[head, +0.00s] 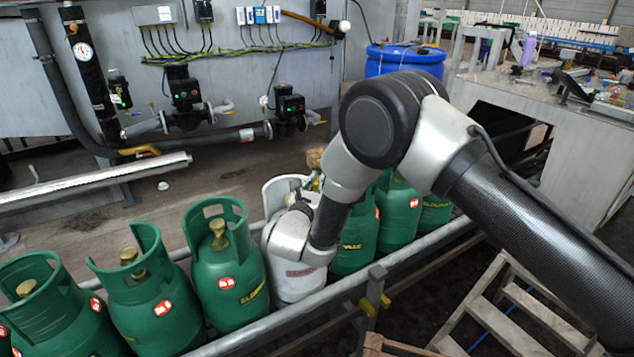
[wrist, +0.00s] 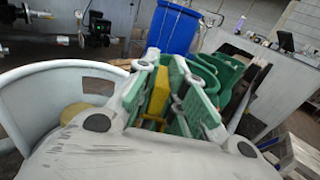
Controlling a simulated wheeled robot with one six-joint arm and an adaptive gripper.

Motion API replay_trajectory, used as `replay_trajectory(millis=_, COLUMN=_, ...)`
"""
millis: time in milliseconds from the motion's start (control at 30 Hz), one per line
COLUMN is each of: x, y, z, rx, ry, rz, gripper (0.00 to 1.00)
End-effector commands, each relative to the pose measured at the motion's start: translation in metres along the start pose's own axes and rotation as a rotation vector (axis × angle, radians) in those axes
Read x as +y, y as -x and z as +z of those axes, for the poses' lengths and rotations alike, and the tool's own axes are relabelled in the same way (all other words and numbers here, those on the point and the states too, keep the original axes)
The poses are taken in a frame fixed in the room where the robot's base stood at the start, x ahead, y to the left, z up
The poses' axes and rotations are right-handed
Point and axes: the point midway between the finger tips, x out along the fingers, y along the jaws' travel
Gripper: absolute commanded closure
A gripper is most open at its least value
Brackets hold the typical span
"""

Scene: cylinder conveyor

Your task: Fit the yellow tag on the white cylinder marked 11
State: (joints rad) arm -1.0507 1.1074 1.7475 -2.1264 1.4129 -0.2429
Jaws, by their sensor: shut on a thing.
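The white cylinder (head: 296,278) stands in the row of green cylinders, partly hidden by my arm. No number 11 is readable on it. Its open collar (wrist: 45,88) shows at the left of the wrist view, with a tan valve part inside it. My gripper (wrist: 172,68) has green-padded fingers and is shut on the yellow tag (wrist: 159,92), which shows between them. The gripper is beside the white collar, by its upper part. In the head view my arm mostly hides the gripper and the tag. I cannot tell whether the tag touches the cylinder.
Green cylinders (head: 228,270) stand close on both sides of the white one. A metal rail (head: 345,283) runs along their front. A blue drum (head: 404,60) stands behind, a grey bench (head: 575,135) at the right, and a wooden step frame (head: 500,310) at the lower right.

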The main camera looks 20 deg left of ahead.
Motion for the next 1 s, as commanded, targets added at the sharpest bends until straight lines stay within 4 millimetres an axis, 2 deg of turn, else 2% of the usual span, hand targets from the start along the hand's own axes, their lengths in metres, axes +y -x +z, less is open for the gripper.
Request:
replay_trajectory(millis=300, x=0.000, y=0.000, z=-0.008, rx=0.000, ry=0.000, rz=0.000, gripper=1.00)
replay_trajectory(millis=333, x=0.000, y=0.000, z=-0.007, rx=-0.001, ry=0.000, rz=0.000, gripper=0.83)
replay_trajectory(millis=433, x=0.000, y=0.000, z=-0.007, rx=-0.001, ry=0.000, rz=0.000, gripper=0.64)
replay_trajectory(millis=467, x=0.000, y=0.000, z=-0.007, rx=0.000, ry=0.000, rz=0.000, gripper=0.63)
replay_trajectory(millis=800, x=0.000, y=0.003, z=-0.007, rx=0.000, ry=0.001, rz=0.000, gripper=0.63)
replay_trajectory(millis=867, x=0.001, y=0.009, z=-0.007, rx=0.000, ry=0.001, rz=0.001, gripper=0.63)
replay_trajectory(millis=1000, x=0.001, y=0.035, z=-0.007, rx=0.001, ry=0.001, rz=0.003, gripper=0.63)
